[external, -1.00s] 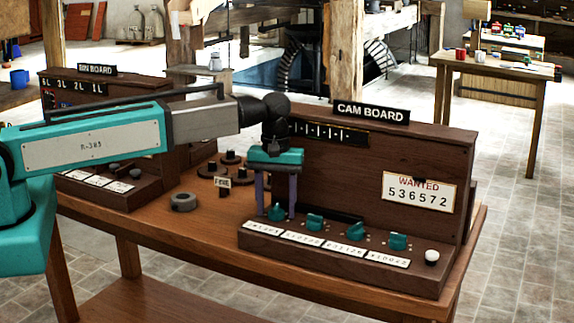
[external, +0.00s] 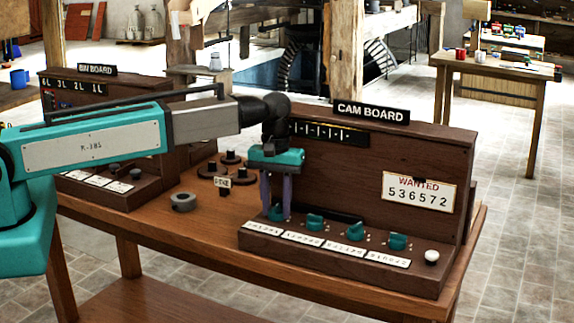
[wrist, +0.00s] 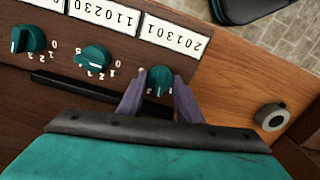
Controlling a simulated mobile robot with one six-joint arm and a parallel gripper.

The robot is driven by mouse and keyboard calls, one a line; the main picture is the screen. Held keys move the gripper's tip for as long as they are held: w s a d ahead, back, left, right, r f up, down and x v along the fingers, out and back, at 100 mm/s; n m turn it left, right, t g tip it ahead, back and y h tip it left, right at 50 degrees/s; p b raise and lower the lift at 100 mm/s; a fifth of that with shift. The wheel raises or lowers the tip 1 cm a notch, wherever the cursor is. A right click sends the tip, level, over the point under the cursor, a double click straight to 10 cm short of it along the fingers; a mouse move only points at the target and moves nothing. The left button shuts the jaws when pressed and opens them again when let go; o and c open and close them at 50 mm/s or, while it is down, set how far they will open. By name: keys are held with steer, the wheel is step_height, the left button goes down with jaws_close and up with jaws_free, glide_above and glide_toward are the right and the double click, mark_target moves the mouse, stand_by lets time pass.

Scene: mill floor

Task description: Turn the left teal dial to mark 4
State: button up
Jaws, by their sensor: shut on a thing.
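The left teal dial (external: 277,212) is at the left end of a row of several teal dials on the cam board's sloped front. It also shows in the wrist view (wrist: 160,80), where the label by it reads 201301. My gripper (external: 276,212) points down over this dial, with its two purple fingers shut on the dial's sides. In the wrist view the fingers (wrist: 158,100) stand on either side of it. Some small numbers show near the dial; the fingers hide others, and I cannot tell which mark it points to.
Other teal dials (external: 314,222) stand close to the right, then a white knob (external: 432,257). The cam board's tall back panel (external: 360,165) rises behind, with a WANTED card (external: 419,192) reading 536572. A grey ring (external: 183,202) lies on the table to the left.

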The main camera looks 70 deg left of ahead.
steer(key=m+b, duration=0.1)
steer(key=m, duration=0.4)
steer(key=shift+m, duration=0.4)
steer(key=m, duration=0.5)
stand_by(0.4)
steer(key=o, duration=1)
steer(key=shift+o, duration=0.2)
steer(key=shift+n, duration=0.4)
